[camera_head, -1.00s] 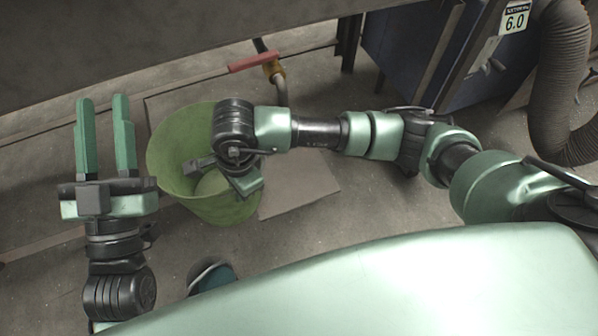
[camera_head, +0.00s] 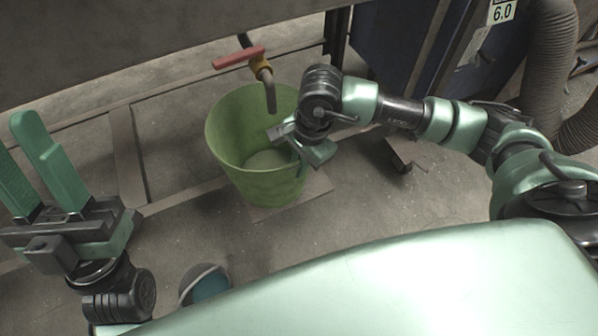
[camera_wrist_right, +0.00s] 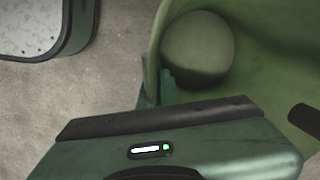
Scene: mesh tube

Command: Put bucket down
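The green bucket (camera_head: 232,150) stands upright below the tap in the head view, over a flat grey board (camera_head: 318,186). It looks empty inside; whether its base touches the board cannot be told. My right gripper (camera_head: 300,150) is at the bucket's right rim, shut on its wall, one finger showing inside. In the right wrist view the bucket wall (camera_wrist_right: 154,50) runs to the finger (camera_wrist_right: 168,88), and the round bucket floor (camera_wrist_right: 198,48) shows. My left gripper (camera_head: 18,145) is open and empty at the far left, with its fingers pointing up in the picture.
A tap with a red handle (camera_head: 238,58) has its spout hanging over the bucket's back rim. A blue cabinet (camera_head: 395,45) and a ribbed hose (camera_head: 545,65) stand at the back right. Metal frame bars (camera_head: 127,150) lie on the floor left of the bucket.

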